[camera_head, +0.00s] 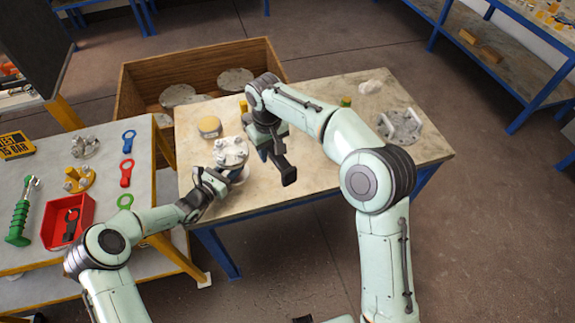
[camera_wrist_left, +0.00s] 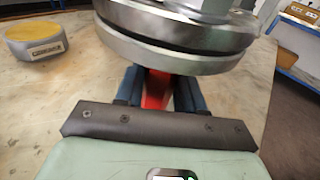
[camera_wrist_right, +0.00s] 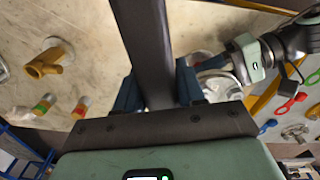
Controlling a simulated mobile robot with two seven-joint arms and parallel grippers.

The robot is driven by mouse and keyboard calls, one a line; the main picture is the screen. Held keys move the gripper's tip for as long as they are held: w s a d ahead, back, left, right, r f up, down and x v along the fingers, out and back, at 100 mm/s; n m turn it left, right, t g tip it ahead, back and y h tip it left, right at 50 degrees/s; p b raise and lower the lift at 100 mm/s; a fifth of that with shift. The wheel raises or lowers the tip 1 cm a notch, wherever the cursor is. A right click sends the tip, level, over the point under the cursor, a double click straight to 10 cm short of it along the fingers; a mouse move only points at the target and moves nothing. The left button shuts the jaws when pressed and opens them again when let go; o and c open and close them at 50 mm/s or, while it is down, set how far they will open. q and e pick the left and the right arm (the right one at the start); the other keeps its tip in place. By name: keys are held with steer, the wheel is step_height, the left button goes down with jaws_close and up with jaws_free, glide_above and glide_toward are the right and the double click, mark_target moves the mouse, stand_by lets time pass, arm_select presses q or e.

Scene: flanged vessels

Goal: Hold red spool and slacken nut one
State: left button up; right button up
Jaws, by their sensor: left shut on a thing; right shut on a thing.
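The flanged vessel (camera_head: 232,152) stands on the marble-topped table, with a pale upper flange carrying bolts and nuts. In the left wrist view its grey flange discs (camera_wrist_left: 170,58) sit just above my fingers. My left gripper (camera_head: 213,181) is shut on the red spool (camera_wrist_left: 155,90) below the flange; the fingers hide most of it. My right gripper (camera_head: 272,148) is shut on a dark bar-shaped tool (camera_wrist_right: 145,45), to the right of the vessel in the head view and apart from it. Which nut is nut one, I cannot tell.
A yellow-topped round block (camera_head: 209,126) stands behind the vessel. A grey flanged part (camera_head: 400,126) lies at the table's right. The left bench holds ring spanners (camera_head: 126,172), a red tray (camera_head: 85,212) and a green-handled tool (camera_head: 19,222). The table's front right is clear.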

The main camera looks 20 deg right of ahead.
steer(key=a+r+n, duration=0.1)
steer(key=a+r, duration=0.2)
steer(key=r, duration=0.1)
steer(key=shift+f, duration=2)
steer(key=shift+f, duration=0.15)
steer(key=shift+f, duration=1.1)
steer(key=shift+d, duration=0.15)
steer(key=w+d+r+n, duration=0.3)
steer(key=d+r+n, duration=0.1)
steer(key=r+n, duration=0.1)
steer(key=shift+d, duration=0.15)
steer(key=shift+w, duration=0.1)
